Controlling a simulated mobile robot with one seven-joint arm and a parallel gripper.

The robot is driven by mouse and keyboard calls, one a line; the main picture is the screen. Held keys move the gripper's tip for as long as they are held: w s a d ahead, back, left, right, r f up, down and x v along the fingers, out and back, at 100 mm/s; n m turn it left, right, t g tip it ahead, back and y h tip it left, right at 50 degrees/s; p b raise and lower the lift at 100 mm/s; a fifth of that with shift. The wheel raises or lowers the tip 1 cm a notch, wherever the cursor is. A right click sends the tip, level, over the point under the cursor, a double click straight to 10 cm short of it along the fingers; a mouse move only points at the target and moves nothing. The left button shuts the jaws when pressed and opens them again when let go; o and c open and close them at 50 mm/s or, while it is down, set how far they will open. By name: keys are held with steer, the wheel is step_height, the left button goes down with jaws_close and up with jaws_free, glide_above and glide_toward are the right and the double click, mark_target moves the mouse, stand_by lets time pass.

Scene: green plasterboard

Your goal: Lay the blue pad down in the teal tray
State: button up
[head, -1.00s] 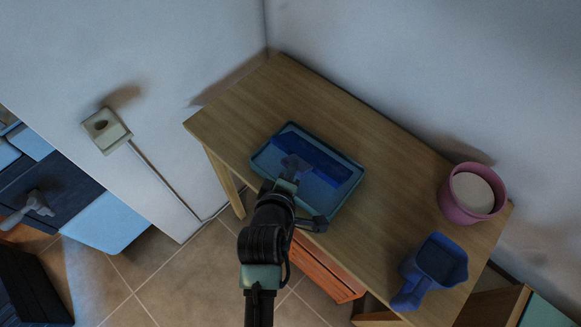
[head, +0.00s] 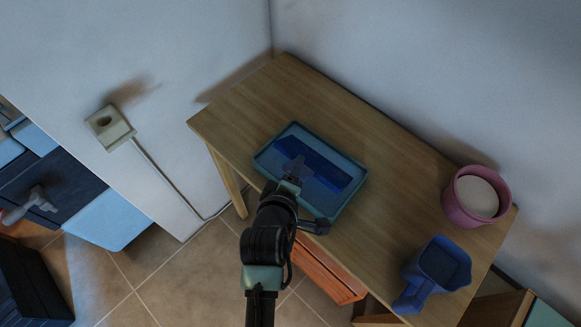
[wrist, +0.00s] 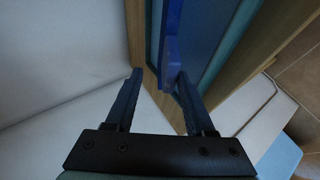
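The teal tray (head: 338,211) lies on the wooden table, left of its middle. The blue pad (head: 325,172) shows as a long dark blue band inside the tray's rim, running along the tray. My gripper (head: 293,160) is over the tray at the pad, seen from behind. In the wrist view my gripper (wrist: 160,76) has its two fingers apart. The pad (wrist: 171,45) shows just beyond the fingertips, close to the right finger; I cannot tell whether they touch. The tray floor (wrist: 205,40) shows to its right. The pad's underside is hidden.
A pink pot (head: 457,207) with pale contents stands at the table's right end. A blue scoop-like container (head: 440,265) stands in front of it. The wooden table top (head: 390,165) is clear between tray and pot. White walls stand behind and to the left.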

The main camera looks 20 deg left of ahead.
steer(key=v, duration=1.3)
stand_by(0.4)
steer(key=w+d+r+m+t, duration=0.1)
steer(key=w+r+m+t, duration=0.25)
steer(key=r, duration=0.55)
steer(key=w+d+r+m+t, duration=0.15)
steer(key=w+r, duration=0.35)
steer(key=r, duration=0.5)
steer(key=w+d+r+m+t, duration=0.1)
steer(key=w+r+m+t, duration=0.25)
steer(key=r, duration=0.55)
steer(key=s+d+r+m+t, duration=0.2)
steer(key=r, duration=0.7)
steer(key=s+d+r+m+t+h, duration=0.1)
steer(key=s+d+r+m+t, duration=0.1)
steer(key=r, duration=0.7)
steer(key=s+d+r+m+t+h, duration=0.1)
steer(key=s+d+r+m+t, duration=0.1)
steer(key=r, duration=0.7)
steer(key=shift+s+d+r+m+t, duration=0.2)
steer(key=shift+s+d+m+t, duration=0.15)
steer(key=shift+d+m+t, duration=0.75)
steer(key=shift+a+g, duration=0.2)
steer(key=shift+g, duration=0.15)
